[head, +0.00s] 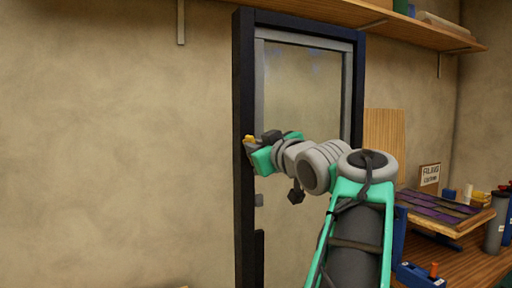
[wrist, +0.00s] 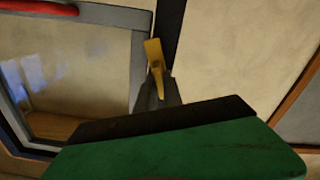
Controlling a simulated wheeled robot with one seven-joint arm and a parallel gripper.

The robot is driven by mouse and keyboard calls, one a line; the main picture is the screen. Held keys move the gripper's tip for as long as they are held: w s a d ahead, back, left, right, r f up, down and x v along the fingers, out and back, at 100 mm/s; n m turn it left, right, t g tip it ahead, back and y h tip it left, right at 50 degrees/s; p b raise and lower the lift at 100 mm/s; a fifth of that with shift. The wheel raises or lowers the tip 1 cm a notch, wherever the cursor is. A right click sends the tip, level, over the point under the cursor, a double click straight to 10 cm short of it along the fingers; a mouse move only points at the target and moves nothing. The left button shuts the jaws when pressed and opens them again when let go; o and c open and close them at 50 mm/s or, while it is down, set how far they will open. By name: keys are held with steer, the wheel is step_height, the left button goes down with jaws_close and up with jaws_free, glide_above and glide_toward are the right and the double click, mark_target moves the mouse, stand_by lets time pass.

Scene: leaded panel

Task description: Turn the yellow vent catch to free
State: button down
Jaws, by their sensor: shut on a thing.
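The yellow vent catch (head: 249,138) is on the dark blue left upright of the leaded panel's frame (head: 242,80). My green gripper (head: 256,148) reaches it from the right and is shut on it. In the wrist view the yellow catch (wrist: 154,55) sticks out beyond the dark fingertip edge of my gripper (wrist: 165,108), slightly tilted. The fingers hide its lower part and the exact contact. The panel's glass (head: 302,90) sits in a grey inner frame (head: 259,75).
A wooden shelf (head: 365,15) runs above the panel. The wall to the left is clear.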

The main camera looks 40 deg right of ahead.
steer(key=shift+m+p, duration=0.3)
steer(key=shift+m, duration=1.9)
steer(key=c, duration=1.5)
jaws_free()
steer(key=b+v, duration=0.1)
steer(key=v, duration=0.6)
steer(key=shift+s+a, duration=0.15)
steer(key=shift+s, duration=0.25)
